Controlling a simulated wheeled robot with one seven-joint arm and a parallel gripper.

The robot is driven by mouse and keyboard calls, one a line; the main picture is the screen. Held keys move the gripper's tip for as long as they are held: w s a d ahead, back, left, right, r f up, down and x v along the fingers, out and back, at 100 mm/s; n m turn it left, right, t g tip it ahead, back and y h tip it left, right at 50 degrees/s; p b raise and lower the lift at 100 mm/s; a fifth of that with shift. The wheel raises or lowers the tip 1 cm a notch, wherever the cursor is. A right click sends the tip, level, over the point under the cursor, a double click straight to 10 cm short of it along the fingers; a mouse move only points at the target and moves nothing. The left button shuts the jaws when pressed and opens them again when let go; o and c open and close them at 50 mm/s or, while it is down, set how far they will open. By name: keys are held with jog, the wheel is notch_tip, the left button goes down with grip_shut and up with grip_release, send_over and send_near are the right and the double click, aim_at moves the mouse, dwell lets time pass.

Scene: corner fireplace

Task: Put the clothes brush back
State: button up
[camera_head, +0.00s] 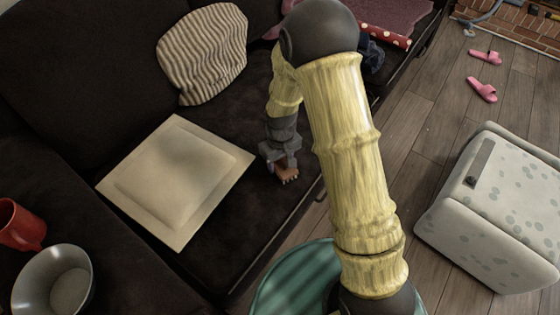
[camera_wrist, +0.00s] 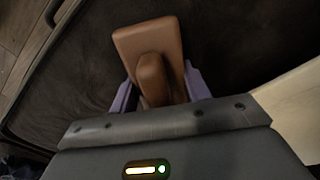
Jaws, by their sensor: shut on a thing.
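The clothes brush (camera_head: 288,174) is brown, with its lower end showing below my gripper (camera_head: 282,160) over the dark sofa seat. In the wrist view the brush (camera_wrist: 172,38) has a flat, wide brown back and a raised handle part (camera_wrist: 152,76) toward me. My gripper (camera_wrist: 160,88) is shut on it, with a purple finger on each side. I cannot tell whether the brush touches the seat. The upper part of the brush is hidden by the gripper in the head view.
A cream cushion (camera_head: 180,180) lies left of my gripper on the dark sofa (camera_head: 75,95). A striped pillow (camera_head: 202,55) is behind. A red mug (camera_head: 20,228) and metal bowl (camera_head: 55,285) stand at lower left. A spotted pale box (camera_head: 500,205) and pink slippers (camera_head: 482,89) are on the floor.

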jog(key=o, duration=1)
jog(key=shift+o, duration=0.2)
notch_tip(320, 180, up, 12)
jog(key=p, duration=0.5)
jog(key=shift+r, duration=0.1)
jog(key=s+d+r+m+t, duration=0.2)
jog(key=s+d+r+m, duration=0.4)
jog(key=s+d+r, duration=0.3)
jog(key=s+d, duration=0.3)
jog(key=d, duration=0.1)
jog(key=shift+s+d+r, duration=0.2)
jog(key=shift+s+r, duration=0.05)
